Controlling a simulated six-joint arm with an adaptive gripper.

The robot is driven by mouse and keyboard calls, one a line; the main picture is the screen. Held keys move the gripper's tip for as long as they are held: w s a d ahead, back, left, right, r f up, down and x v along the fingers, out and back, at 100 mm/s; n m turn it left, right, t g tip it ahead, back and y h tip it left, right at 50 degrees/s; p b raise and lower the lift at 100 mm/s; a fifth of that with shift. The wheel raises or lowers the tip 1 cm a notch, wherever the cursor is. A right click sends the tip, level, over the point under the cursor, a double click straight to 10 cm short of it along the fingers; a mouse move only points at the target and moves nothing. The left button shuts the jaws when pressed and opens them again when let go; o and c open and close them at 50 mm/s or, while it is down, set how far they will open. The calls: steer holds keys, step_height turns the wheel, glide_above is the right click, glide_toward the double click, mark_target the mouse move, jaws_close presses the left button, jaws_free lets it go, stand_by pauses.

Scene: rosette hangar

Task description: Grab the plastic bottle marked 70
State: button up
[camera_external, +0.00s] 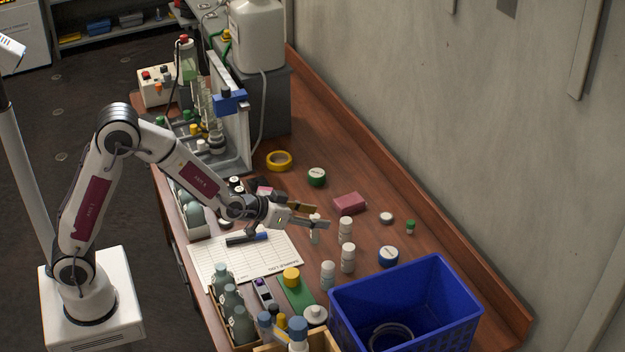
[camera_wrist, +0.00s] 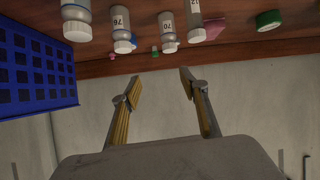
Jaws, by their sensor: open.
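My gripper (camera_external: 320,216) is open above the table, its fingers pointing right in the external view. In the wrist view the gripper (camera_wrist: 160,82) has nothing between its two fingers. The bottle marked 70 (camera_wrist: 168,30) is a small translucent bottle with a white cap, beyond the fingertips at the top of the inverted wrist view. It seems to be the white-capped bottle (camera_external: 346,229) just right of the gripper; its number is unreadable there. A bottle marked 76 (camera_wrist: 122,28) and one marked 12 (camera_wrist: 195,20) flank it.
A blue crate (camera_external: 440,280) stands at the table's near right, also at left in the wrist view (camera_wrist: 35,75). Another small bottle (camera_external: 328,275) stands near it. A wall (camera_external: 420,100) bounds the right.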

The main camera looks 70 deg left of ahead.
steer(key=t+y, duration=0.1)
steer(key=y, duration=0.1)
glide_toward(341, 223)
steer(key=shift+n, duration=0.3)
steer(key=w+f, duration=0.2)
steer(key=w, duration=0.1)
steer(key=shift+w+f, duration=0.3)
steer(key=shift+w, duration=0.1)
steer(key=shift+x, duration=1.2)
steer(key=shift+w+a, duration=0.1)
steer(key=shift+a, duration=0.05)
steer(key=shift+w+a+f, duration=0.15)
steer(key=shift+w+a, duration=0.1)
steer(key=shift+w, duration=0.5)
steer(key=shift+w+a+f, duration=0.15)
steer(key=shift+w+a, duration=0.15)
steer(key=shift+w, duration=0.45)
steer(key=shift+x, duration=0.95)
steer(key=c, duration=0.9)
